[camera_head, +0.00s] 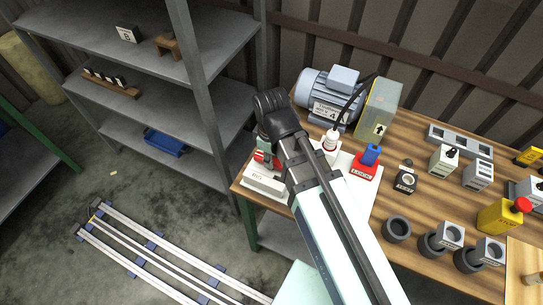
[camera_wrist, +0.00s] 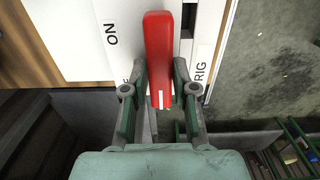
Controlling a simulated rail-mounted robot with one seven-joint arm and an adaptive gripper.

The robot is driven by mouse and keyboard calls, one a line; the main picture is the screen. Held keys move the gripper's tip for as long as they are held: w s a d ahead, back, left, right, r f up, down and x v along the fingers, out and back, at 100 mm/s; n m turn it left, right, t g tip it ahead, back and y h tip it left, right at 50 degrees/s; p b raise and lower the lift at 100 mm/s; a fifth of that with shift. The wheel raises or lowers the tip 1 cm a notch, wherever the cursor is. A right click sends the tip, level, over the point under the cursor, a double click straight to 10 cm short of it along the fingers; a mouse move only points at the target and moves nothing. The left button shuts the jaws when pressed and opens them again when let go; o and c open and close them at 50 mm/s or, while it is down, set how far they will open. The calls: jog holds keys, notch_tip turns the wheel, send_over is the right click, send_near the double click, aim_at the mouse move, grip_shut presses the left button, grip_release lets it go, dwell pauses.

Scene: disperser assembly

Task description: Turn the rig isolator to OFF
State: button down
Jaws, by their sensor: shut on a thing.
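The rig isolator (camera_head: 264,182) is a pale box labelled RIG at the left front corner of the wooden bench. Its red handle (camera_head: 260,156) shows partly beside my gripper (camera_head: 268,150). In the wrist view the red handle (camera_wrist: 158,45) is upright in the picture, between the two fingers of my gripper (camera_wrist: 160,72), which is shut on it. The white isolator face (camera_wrist: 80,30) carries ON to the left of the handle and RIG to the right. Another label left of the handle is mostly hidden by a finger.
A grey motor (camera_head: 326,92) stands behind my arm. Grey shelving (camera_head: 205,95) stands left of the bench. Floor rails (camera_head: 150,260) lie at lower left.

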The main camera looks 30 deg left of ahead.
jog(key=c, duration=0.9)
grip_release()
notch_tip(320, 180, up, 12)
jog(key=shift+f, duration=0.1)
jog(key=shift+f, duration=5.9)
jog(key=shift+r, duration=0.1)
